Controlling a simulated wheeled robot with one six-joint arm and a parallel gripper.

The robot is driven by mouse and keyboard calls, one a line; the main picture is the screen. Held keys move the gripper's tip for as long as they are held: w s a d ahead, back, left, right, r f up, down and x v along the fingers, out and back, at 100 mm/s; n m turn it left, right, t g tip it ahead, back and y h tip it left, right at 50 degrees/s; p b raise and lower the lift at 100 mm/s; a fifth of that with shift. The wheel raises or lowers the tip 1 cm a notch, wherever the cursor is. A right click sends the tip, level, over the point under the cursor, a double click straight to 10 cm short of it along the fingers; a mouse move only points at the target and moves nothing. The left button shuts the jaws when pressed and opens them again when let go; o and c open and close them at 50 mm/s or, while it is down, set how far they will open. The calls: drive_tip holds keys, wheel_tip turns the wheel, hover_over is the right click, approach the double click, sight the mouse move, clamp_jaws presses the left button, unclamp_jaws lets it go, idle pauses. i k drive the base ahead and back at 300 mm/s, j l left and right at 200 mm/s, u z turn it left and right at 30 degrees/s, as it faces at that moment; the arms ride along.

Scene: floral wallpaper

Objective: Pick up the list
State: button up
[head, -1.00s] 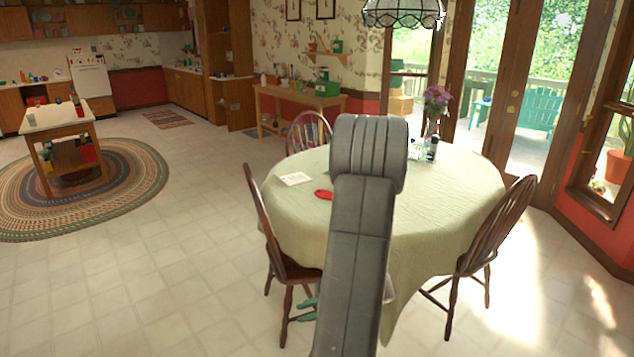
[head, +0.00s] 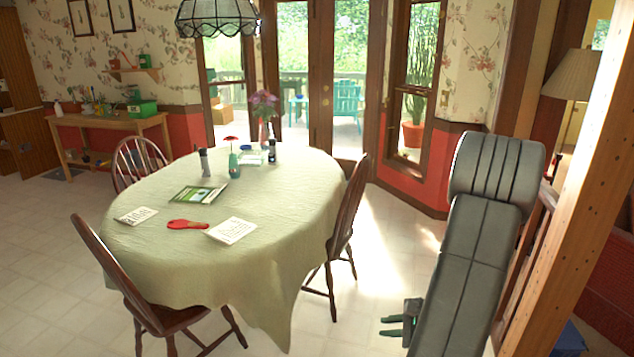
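Two white sheets with dark writing lie flat on the green-clothed round table (head: 270,215). One sheet (head: 136,215) is near the table's left edge, and the other sheet (head: 231,230) is nearer the middle front. The writing is too small to read, so I cannot tell which is the list. My gripper (head: 391,326) shows low in the view, partly hidden behind my grey arm. It is off to the right of the table and below its top. Its greenish fingers are apart with nothing between them.
A red object (head: 188,225) lies between the sheets, with a green book (head: 199,194) behind. Bottles and a flower vase (head: 263,112) stand farther back. Wooden chairs (head: 345,220) surround the table. A wooden post (head: 570,190) rises at right.

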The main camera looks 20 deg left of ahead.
sight(141, 214)
drive_tip(key=k+j+z, duration=0.1)
drive_tip(key=j+z, duration=0.3)
drive_tip(key=j, duration=3.1)
drive_tip(key=k+j, duration=0.1)
drive_tip(key=j, duration=1.3)
drive_tip(key=k+j, duration=0.1)
drive_tip(key=j, duration=1.35)
